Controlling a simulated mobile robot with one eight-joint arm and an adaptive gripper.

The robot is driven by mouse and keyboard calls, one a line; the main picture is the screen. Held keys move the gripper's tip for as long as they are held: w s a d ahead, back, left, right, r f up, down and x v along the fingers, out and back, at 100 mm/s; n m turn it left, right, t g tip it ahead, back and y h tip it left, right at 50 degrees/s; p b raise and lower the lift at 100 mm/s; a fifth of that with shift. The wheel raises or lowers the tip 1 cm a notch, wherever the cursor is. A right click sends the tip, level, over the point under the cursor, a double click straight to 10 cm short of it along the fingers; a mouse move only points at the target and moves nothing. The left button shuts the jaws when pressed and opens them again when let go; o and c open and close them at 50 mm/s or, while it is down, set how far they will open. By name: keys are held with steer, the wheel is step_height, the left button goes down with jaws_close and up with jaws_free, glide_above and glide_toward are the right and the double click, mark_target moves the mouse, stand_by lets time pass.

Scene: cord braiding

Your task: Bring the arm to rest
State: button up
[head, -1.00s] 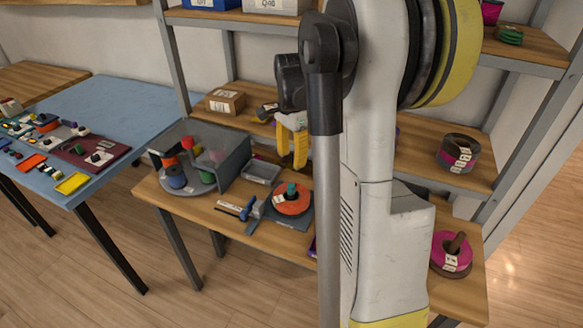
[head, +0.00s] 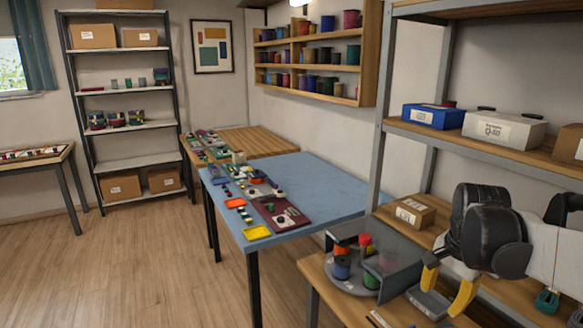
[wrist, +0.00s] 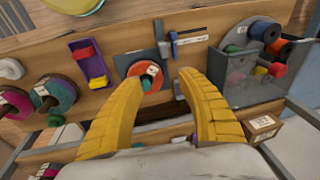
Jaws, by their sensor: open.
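My gripper (head: 447,292) shows at the lower right of the head view, with its two yellow fingers apart and nothing between them. It hangs above the wooden bench, in front of the shelf rack. In the wrist view the open fingers (wrist: 165,100) reach over the bench. An orange spool (wrist: 142,74) on a dark base lies beyond the left fingertip, apart from it. My wrist and part of my arm stretch to the right edge of the head view.
A grey carousel with a housing (head: 397,268) holds several spools close to my gripper. A cardboard box (head: 408,212) stands on the rack behind. The blue table (head: 315,185) holds trays and small parts. The wood floor (head: 150,265) at left is clear.

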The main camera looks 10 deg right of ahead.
steer(key=s+a+n+t, duration=0.2)
steer(key=s+a+n, duration=0.3)
steer(key=a, duration=0.4)
steer(key=s+a+n+t, duration=0.3)
steer(key=s+a+n, duration=0.2)
steer(key=a+n, duration=0.3)
steer(key=shift+s+a+y, duration=0.15)
steer(key=shift+a+y, duration=0.25)
steer(key=shift+a, duration=0.05)
steer(key=shift+d, duration=0.1)
